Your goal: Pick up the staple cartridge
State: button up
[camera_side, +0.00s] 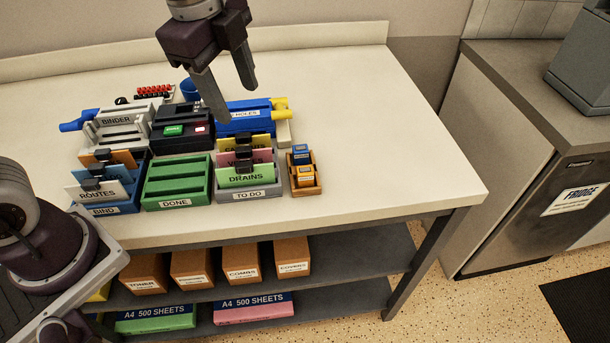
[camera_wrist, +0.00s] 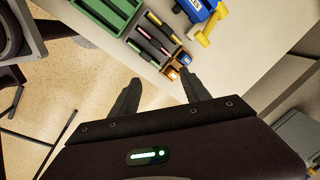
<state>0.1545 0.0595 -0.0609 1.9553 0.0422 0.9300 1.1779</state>
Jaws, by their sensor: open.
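A small wooden tray (camera_side: 318,188) stands at the right end of the row of desk items. It holds small labelled boxes, one blue (camera_side: 301,151) and one orange (camera_side: 306,174). They look like cartridges, but I cannot read which is the staple cartridge. In the wrist view the tray and its boxes show small and partly unclear, with an orange box (camera_wrist: 171,73) near the table edge, just beyond my fingertips. My gripper (camera_side: 238,105) is open and empty, well above the table and up and left of the tray in the side view. It also shows open in the wrist view (camera_wrist: 160,78).
A grey TO DO rack (camera_side: 250,194) with upright cards stands close to the tray's left. A green DONE rack (camera_side: 178,202), a blue hole punch (camera_side: 240,122) with yellow handle and a binder machine (camera_side: 122,132) stand further left and behind. The table's right side (camera_side: 400,150) is clear.

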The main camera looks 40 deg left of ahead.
aim_at(305, 170)
jog(key=w+d+f+m, duration=0.2)
jog(key=f+m, duration=0.1)
jog(key=w+d+f+m+g, duration=0.1)
jog(key=w+d+f+m, duration=0.1)
jog(key=w+f+m, duration=0.1)
jog(key=w+d+f+m+g, duration=0.1)
jog(key=w+d+f+m, duration=0.1)
jog(key=d+f+m, duration=0.1)
jog(key=shift+w+f+m, duration=0.2)
jog(key=shift+f+m, duration=0.2)
jog(key=shift+f, duration=0.2)
jog(key=shift+w+f+m, duration=0.2)
jog(key=shift+f+m, duration=0.2)
jog(key=shift+f, duration=0.15)
notch_tip(305, 170, down, 7)
jog(key=shift+f, duration=0.15)
grip_shut()
